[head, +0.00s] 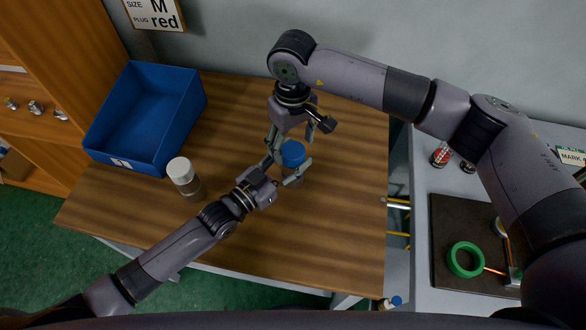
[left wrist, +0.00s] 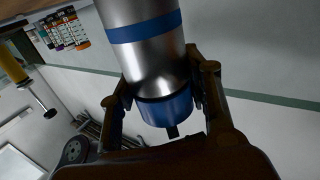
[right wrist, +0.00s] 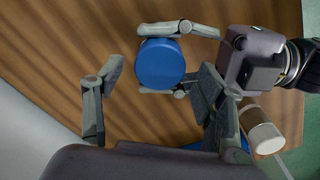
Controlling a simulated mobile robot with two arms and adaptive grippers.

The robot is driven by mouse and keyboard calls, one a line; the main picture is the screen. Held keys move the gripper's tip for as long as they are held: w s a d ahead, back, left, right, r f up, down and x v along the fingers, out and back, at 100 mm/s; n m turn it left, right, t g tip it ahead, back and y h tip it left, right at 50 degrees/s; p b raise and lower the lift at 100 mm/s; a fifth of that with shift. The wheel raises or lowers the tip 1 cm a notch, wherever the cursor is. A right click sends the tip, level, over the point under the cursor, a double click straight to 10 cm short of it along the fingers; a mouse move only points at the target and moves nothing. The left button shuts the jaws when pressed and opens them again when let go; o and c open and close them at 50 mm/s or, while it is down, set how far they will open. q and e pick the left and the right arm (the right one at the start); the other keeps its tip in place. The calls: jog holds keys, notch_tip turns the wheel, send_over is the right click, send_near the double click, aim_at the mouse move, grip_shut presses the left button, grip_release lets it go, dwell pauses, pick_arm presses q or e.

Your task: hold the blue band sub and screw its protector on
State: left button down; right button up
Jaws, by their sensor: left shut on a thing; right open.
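The band sub (left wrist: 156,60) is a metal cylinder with a blue band, seen close in the left wrist view. The blue protector (left wrist: 167,108) covers its end in that view. A dark ring shows between them; I cannot tell how tightly it is seated. In the head view the blue protector (head: 293,153) faces up. My left gripper (head: 288,164) is shut on the sub from the side, with a finger on each side. My right gripper (right wrist: 158,100) is open above the protector, its fingers apart from it. The round blue top (right wrist: 160,64) shows between the left fingers.
A blue bin (head: 146,115) stands at the table's back left. A white-capped cylinder (head: 184,172) stands left of my left gripper. A side bench at right holds a dark mat (head: 450,215) with a green ring (head: 465,259). The table's front right is clear.

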aim_at(293, 149)
jog(key=shift+r, duration=0.75)
jog(key=shift+c, duration=0.5)
jog(key=shift+r+n, duration=0.3)
jog(key=shift+r, duration=0.05)
jog(key=shift+c, duration=0.7)
jog(key=shift+w+r+n, duration=0.1)
jog(key=shift+r+n, duration=0.7)
jog(key=shift+n, duration=0.2)
jog(key=shift+c, duration=0.2)
jog(key=shift+r+n, duration=0.6)
jog(key=shift+n, duration=0.3)
notch_tip(293, 149, down, 8)
jog(key=shift+f, duration=0.1)
